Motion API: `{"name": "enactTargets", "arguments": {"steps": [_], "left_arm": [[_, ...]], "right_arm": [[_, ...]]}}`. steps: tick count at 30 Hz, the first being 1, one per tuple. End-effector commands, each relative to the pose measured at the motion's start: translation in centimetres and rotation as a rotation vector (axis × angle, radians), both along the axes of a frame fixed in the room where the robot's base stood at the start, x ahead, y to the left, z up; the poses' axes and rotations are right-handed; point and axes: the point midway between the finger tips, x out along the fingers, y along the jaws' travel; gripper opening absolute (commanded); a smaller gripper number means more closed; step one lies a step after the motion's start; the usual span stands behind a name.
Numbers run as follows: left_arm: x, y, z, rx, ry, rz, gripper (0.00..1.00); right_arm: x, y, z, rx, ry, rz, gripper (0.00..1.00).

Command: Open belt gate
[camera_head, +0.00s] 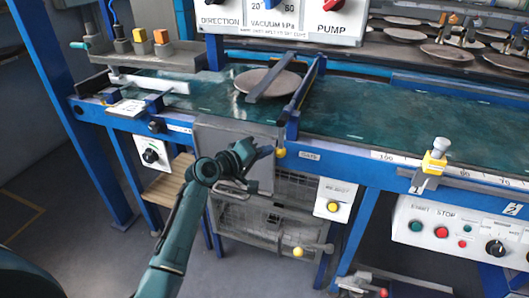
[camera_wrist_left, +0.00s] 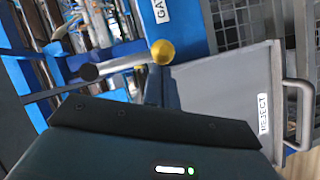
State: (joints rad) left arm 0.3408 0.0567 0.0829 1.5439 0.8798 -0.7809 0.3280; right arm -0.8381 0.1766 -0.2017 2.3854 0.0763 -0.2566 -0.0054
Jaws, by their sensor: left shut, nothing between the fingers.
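The belt gate is a blue bar (camera_head: 305,92) lying across the green belt (camera_head: 370,108). A yellow ball knob (camera_head: 281,153) sits at the belt's front edge below the bar. In the left wrist view the knob (camera_wrist_left: 162,52) is on the end of a metal rod, beside a partly cut label (camera_wrist_left: 162,10). My left gripper (camera_head: 266,150) is shut and empty, just left of the knob in the head view; whether it touches the knob I cannot tell. In the left wrist view its fingertips are hidden. My right gripper is in neither view.
A brown plate (camera_head: 268,82) lies on the belt under a grey bar, left of the gate. Below is a grey bin (camera_wrist_left: 215,85) with a REJECT label and handle. Another yellow knob (camera_head: 298,252) shows lower down. A control panel (camera_head: 458,232) is at right.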

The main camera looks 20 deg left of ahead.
Motion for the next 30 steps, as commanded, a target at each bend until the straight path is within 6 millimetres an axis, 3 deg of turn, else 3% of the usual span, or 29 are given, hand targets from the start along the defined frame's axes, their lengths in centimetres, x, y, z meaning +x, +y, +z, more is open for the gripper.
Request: {"name": "enactTargets", "arguments": {"steps": [30], "left_arm": [[-0.02, -1.07, -0.42, -0.105, 0.004, -0.003, 0.00]], "right_arm": [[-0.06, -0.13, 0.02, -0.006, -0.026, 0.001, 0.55]]}}
